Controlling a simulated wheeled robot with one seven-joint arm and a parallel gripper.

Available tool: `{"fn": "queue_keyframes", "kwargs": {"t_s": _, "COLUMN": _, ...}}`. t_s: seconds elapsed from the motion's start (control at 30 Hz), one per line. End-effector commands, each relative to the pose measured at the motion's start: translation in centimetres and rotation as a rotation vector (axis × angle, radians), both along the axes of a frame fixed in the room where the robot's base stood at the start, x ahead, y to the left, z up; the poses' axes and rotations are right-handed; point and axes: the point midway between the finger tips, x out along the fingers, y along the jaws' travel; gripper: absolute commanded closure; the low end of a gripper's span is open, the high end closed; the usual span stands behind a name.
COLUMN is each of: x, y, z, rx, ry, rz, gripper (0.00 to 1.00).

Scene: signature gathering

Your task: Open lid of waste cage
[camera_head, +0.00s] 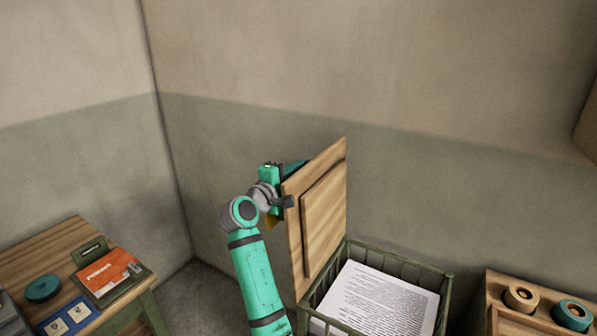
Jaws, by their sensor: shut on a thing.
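The waste cage (446,292) is a green slatted box at the lower middle right, with printed paper sheets (375,300) inside. Its wooden lid (326,220) stands steeply raised, close to upright, along the cage's left side, and the cage's top is uncovered. My gripper (287,201) is at the lid's left edge, partly hidden behind the lid. It is shut on the lid, with one dark finger showing against the edge.
A wooden table (50,240) at the left holds an orange booklet (106,275), a teal round item (42,288) and blue cards (68,317). A wooden unit (497,283) at the right holds tape rolls (521,298). Walls stand close behind the cage.

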Motion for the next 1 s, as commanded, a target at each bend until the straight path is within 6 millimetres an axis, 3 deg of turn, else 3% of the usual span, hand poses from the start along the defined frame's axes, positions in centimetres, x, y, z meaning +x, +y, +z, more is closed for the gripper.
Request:
{"fn": "queue_keyframes", "kwargs": {"t_s": 0.4, "x": 0.0, "y": 0.1, "z": 0.0, "rx": -0.008, "ry": 0.002, "rz": -0.004, "gripper": 1.00}}
{"fn": "queue_keyframes", "kwargs": {"t_s": 0.43, "x": 0.0, "y": 0.1, "z": 0.0, "rx": -0.008, "ry": 0.002, "rz": -0.004, "gripper": 0.82}}
{"fn": "queue_keyframes", "kwargs": {"t_s": 0.5, "x": 0.0, "y": 0.2, "z": 0.0, "rx": -0.008, "ry": 0.003, "rz": -0.003, "gripper": 0.70}}
{"fn": "queue_keyframes", "kwargs": {"t_s": 0.83, "x": -0.1, "y": 0.4, "z": -0.1, "rx": -0.006, "ry": 0.002, "rz": -0.001, "gripper": 0.70}}
{"fn": "queue_keyframes", "kwargs": {"t_s": 1.0, "x": -1.7, "y": 1.5, "z": -0.1, "rx": -0.005, "ry": 0.002, "rz": 0.001, "gripper": 0.70}}
